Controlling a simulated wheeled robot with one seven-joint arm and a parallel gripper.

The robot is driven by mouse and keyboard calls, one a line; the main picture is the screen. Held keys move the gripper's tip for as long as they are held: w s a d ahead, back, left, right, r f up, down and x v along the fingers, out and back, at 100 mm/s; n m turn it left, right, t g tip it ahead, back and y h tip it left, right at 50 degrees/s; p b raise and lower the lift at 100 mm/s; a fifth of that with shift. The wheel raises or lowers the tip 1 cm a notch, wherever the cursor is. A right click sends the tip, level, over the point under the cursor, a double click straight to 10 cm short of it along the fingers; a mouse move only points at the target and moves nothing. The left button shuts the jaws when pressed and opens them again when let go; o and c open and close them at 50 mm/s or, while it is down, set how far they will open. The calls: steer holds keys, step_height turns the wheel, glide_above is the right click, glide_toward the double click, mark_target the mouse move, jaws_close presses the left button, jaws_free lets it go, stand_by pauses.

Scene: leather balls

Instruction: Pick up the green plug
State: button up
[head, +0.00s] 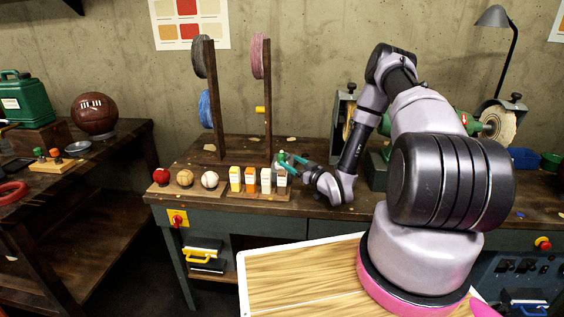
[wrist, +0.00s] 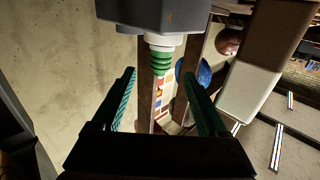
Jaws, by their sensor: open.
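The green plug (wrist: 161,62) is a small ribbed green piece on the white neck of a dark grey bottle (wrist: 165,12), seen upside down in the wrist view. In the head view that bottle (head: 281,179) stands at the right end of a short row on the workbench, its top partly hidden by my fingers. My gripper (head: 286,161) comes in from the right at the height of the bottle's top. In the wrist view my gripper (wrist: 161,74) is open, with one teal finger on each side of the plug. Both fingers appear apart from it.
A white bottle (wrist: 252,95) stands close beside the finger on the right. A green grinder (head: 470,122) stands at the right.

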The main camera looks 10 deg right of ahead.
mark_target(284, 158)
steer(key=shift+w+a+f, duration=0.1)
steer(key=shift+w+a, duration=0.3)
steer(key=shift+w, duration=0.15)
steer(key=shift+x, duration=2.65)
steer(key=shift+c, duration=0.3)
jaws_close()
step_height(284, 158, up, 10)
steer(key=shift+f, duration=0.2)
